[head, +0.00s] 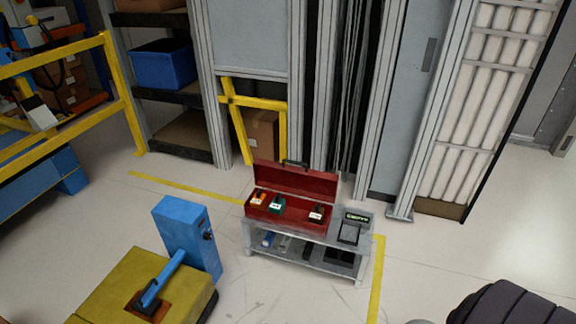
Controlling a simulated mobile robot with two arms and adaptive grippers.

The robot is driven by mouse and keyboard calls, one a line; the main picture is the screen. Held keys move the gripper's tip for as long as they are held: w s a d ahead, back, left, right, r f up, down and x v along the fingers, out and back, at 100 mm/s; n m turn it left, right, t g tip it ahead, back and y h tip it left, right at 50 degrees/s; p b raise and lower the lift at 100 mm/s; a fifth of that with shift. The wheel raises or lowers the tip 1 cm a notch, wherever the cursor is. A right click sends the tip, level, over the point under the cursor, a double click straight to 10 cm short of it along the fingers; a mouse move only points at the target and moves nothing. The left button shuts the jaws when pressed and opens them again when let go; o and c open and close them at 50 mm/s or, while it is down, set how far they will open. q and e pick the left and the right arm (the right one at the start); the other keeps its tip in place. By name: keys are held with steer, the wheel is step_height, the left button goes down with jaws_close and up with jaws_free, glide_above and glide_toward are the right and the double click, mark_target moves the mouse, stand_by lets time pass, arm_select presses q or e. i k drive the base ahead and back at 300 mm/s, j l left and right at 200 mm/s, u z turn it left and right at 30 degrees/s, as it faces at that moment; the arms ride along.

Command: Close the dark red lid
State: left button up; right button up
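A red toolbox (282,219) stands on a low grey table. Its dark red lid (295,181) is open, standing up along the back edge of the box, with a dark handle on top. Several small items with white labels show in the box, orange and green ones at the left and a dark one at the right. Neither of my grippers is in view.
The grey table (254,229) also holds a dark device (349,233) right of the toolbox, with items on its lower shelf. A blue post (187,236) and yellow block (110,294) stand front left. A dark ribbed shape fills the lower right corner. Floor before the table is clear.

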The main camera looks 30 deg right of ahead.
mark_target(304, 182)
steer(key=l, duration=0.35)
steer(key=i+l, duration=0.1)
steer(key=l, duration=0.25)
steer(key=i+l, duration=0.1)
steer(key=l, duration=0.25)
steer(key=i+l, duration=0.1)
steer(key=l, duration=0.25)
steer(key=i+l, duration=0.1)
steer(key=l, duration=0.25)
steer(key=z, duration=0.05)
